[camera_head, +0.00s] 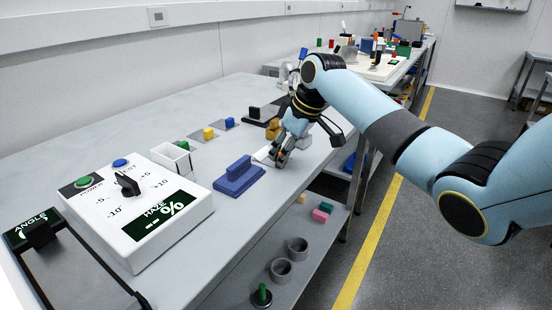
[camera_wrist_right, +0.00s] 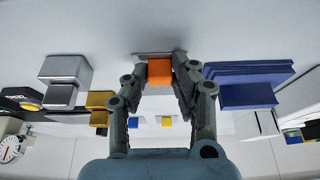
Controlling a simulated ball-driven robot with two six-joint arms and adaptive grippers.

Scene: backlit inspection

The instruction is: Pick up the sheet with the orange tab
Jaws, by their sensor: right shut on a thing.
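The orange tab (camera_wrist_right: 160,72) stands between the two fingers of my right gripper (camera_wrist_right: 162,80) in the wrist view, and the fingers are shut on it. Part of its thin sheet (camera_wrist_right: 143,56) shows beside the tab. In the head view my right gripper (camera_head: 281,156) is low at the table's near edge, over the pale sheet (camera_head: 262,155); the gripper hides the tab there. I cannot tell whether the sheet touches the table. My left gripper is not in view.
A blue block on a blue base (camera_head: 238,180) stands close by on the left. Sheets with yellow (camera_head: 208,133) and blue (camera_head: 228,123) tabs lie behind. A white haze meter (camera_head: 135,215) stands at front left. The table's right edge is close to the gripper.

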